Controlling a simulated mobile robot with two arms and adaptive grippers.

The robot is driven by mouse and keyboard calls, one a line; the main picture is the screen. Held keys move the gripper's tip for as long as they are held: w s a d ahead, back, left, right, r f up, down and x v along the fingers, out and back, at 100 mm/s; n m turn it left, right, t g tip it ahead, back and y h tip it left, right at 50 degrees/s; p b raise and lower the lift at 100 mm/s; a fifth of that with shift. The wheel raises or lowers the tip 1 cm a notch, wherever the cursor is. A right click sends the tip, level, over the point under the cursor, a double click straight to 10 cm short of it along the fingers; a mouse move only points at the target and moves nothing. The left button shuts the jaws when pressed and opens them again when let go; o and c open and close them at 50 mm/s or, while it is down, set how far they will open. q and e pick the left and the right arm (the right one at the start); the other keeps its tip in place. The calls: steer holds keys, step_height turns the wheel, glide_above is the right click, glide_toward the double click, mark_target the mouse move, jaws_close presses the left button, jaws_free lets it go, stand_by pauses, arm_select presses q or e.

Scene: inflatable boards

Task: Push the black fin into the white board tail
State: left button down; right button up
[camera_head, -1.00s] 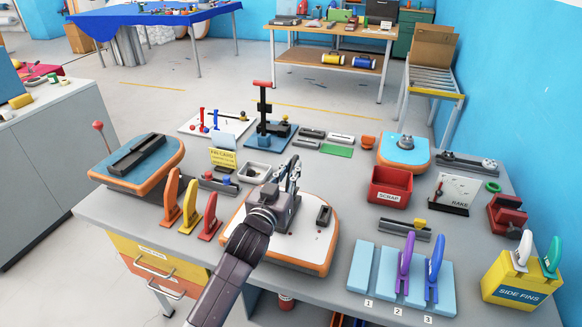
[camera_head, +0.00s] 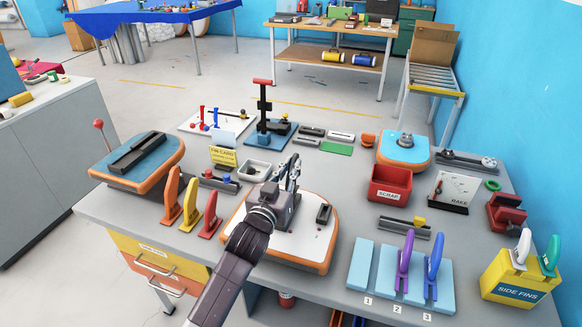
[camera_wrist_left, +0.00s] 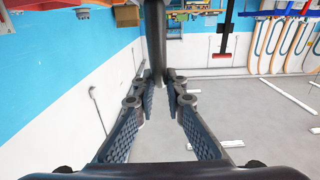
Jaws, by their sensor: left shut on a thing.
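The white board tail (camera_head: 310,241), with an orange rim, lies flat at the front middle of the bench. My left gripper (camera_head: 292,172) is over its far left part, with the wrist and arm coming in from the front. In the left wrist view my left gripper (camera_wrist_left: 164,88) is closed around a dark upright piece, the black fin (camera_wrist_left: 155,38). In the head view the fin is mostly hidden by the gripper, and I cannot tell how deep it sits in the board. A small dark block (camera_head: 323,213) is on the board's right side. My right gripper is not in view.
Orange, yellow and red fins (camera_head: 190,204) stand left of the board. A blue numbered rack (camera_head: 388,282) with purple and blue fins is at the right. A red scrap bin (camera_head: 389,185) and a grey tray (camera_head: 254,172) are behind. A yellow side fins box (camera_head: 517,280) is far right.

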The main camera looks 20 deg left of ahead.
mark_target(287, 183)
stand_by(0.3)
arm_select(q)
steer(key=shift+p, duration=0.4)
stand_by(0.5)
steer(key=shift+f+b, duration=0.65)
steer(key=shift+f, duration=0.35)
steer(key=shift+f+b, duration=0.35)
steer(key=shift+f, duration=0.25)
steer(key=c, duration=1.9)
jaws_free()
